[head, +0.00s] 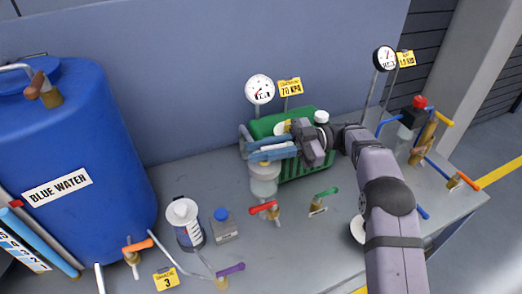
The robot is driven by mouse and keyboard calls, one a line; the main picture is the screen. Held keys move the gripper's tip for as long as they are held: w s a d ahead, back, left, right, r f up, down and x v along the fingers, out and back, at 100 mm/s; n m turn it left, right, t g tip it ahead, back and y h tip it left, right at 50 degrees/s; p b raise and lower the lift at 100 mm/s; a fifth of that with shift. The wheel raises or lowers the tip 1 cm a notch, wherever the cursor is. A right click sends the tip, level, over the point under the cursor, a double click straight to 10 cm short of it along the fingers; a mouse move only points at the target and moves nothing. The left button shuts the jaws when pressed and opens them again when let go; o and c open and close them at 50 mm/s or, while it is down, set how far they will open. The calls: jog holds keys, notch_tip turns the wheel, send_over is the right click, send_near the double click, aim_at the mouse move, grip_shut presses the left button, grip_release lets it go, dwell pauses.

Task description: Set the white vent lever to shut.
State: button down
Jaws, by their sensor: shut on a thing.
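My gripper (268,150) reaches in from the right over the top of a clear jar (265,180), in front of the green unit (300,165). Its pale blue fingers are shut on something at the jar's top. The fingers hide most of the held thing, and I cannot tell its shape. I cannot clearly pick out the white vent lever; it may be behind or between the fingers. A red lever (264,208) sits on a valve just below the jar, and a green lever (326,193) is to its right.
A large blue barrel (110,140) fills the left. A white-capped bottle (185,225) and a blue-capped container (223,226) stand mid-bench. More valves with blue, yellow and orange levers (467,181) are at right. A purple lever (230,269) is in front.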

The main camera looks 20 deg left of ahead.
jog(key=shift+a+r, duration=0.1)
jog(key=shift+r, duration=0.05)
dwell(0.3)
jog(key=c, duration=1.7)
grip_release()
notch_tip(320, 180, up, 10)
jog(key=shift+f+b, duration=0.1)
jog(key=shift+b, duration=0.8)
